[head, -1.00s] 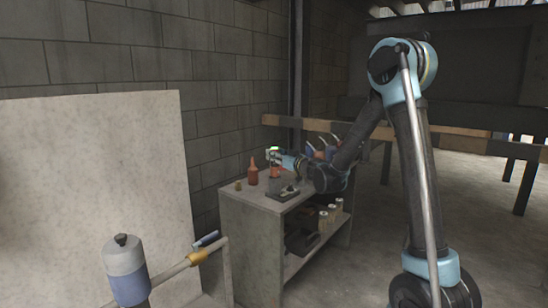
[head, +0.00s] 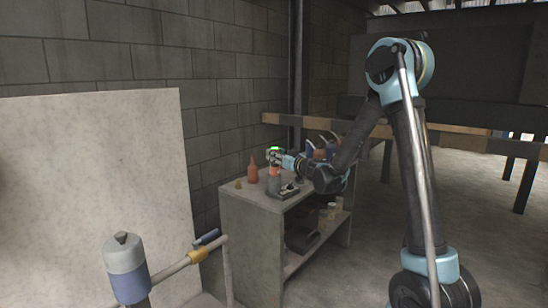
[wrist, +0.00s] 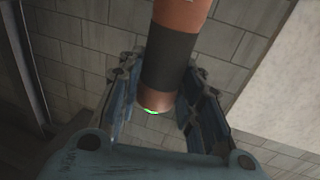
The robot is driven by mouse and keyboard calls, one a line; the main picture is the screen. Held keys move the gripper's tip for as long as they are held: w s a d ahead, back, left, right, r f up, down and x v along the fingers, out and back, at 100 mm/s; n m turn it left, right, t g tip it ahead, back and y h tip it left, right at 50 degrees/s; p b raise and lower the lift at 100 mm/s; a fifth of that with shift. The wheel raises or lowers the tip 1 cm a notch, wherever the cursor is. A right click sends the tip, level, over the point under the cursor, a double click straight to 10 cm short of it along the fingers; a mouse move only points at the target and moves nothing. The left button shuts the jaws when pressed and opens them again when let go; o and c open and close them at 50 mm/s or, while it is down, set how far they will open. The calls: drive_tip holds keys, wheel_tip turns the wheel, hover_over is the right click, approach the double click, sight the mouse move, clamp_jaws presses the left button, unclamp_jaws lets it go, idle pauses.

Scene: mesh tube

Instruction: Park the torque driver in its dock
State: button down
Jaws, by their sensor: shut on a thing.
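The torque driver, an orange-brown cylinder with a dark band and a small green light at its end, shows in the wrist view (wrist: 170,55) between the fingers of my gripper (wrist: 162,92). In the head view the driver (head: 275,171) is small, roughly upright over the workbench, with its green-lit end on top. My gripper (head: 279,158) is shut on its upper part. A grey part shows below the orange; I cannot tell whether it touches anything. A dark flat block (head: 287,194), possibly the dock, lies on the bench just beside and below it, partly hidden.
The workbench (head: 240,199) also bears a red-brown bottle (head: 252,170) close left of the driver and a small brass piece (head: 238,184). Blue and red items stand behind my wrist. Below are shelf items (head: 302,236). A pale panel (head: 90,180) and a pipe fixture (head: 127,270) stand at left.

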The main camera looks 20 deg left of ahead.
drive_tip(key=shift+f, duration=0.7)
idle(0.8)
drive_tip(key=c, duration=1.1)
unclamp_jaws()
drive_tip(key=shift+o, duration=0.2)
drive_tip(key=shift+s+d, duration=0.1)
drive_tip(key=s+d+g+h, duration=0.3)
drive_tip(key=s+d, duration=1.3)
drive_tip(key=d, duration=0.5)
drive_tip(key=s+d+f+m+g+h, duration=0.1)
drive_tip(key=s+d+f+m+h, duration=0.2)
drive_tip(key=s+d, duration=0.5)
drive_tip(key=s+d+f+m+g+h, duration=0.2)
drive_tip(key=s+d+f+m+h, duration=0.2)
drive_tip(key=s+d, duration=0.5)
drive_tip(key=s+d+f+m+g+h, duration=0.2)
drive_tip(key=s+d+f+h, duration=0.3)
drive_tip(key=d, duration=0.7)
drive_tip(key=s+f+m, duration=0.1)
drive_tip(key=s+f, duration=0.1)
drive_tip(key=s, duration=0.1)
drive_tip(key=shift+s+d+f+m, duration=0.15)
drive_tip(key=shift+s+m, duration=0.05)
drive_tip(key=shift+m, duration=0.2)
